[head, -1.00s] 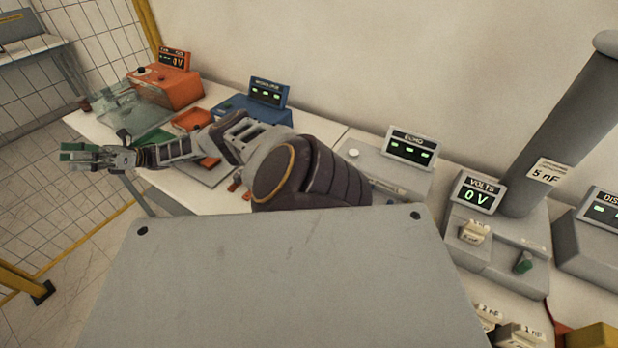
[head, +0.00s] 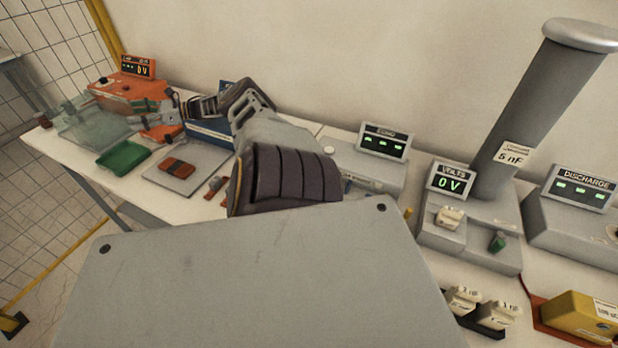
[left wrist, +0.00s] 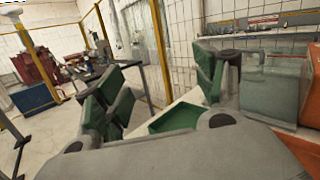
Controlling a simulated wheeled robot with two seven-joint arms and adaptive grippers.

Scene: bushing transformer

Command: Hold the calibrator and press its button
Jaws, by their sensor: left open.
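A yellow box (head: 580,316), which looks like the calibrator, sits on a red-orange base at the bottom right of the head view. It has a pale label and a small dark round spot on its front; I cannot tell whether that is the button. My left gripper (head: 148,116) is far from it, at the left end of the bench, above the orange pieces near the orange unit. In the left wrist view the left gripper (left wrist: 160,95) shows two green-padded fingers spread apart with nothing between them. My right gripper is out of view.
A green tray (head: 124,158), a glass box (head: 88,122) and an orange meter unit (head: 125,90) lie around the left gripper. A tall grey column (head: 535,110) stands behind the VOLTS unit (head: 450,182). White 1 nF blocks (head: 480,308) lie left of the yellow box.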

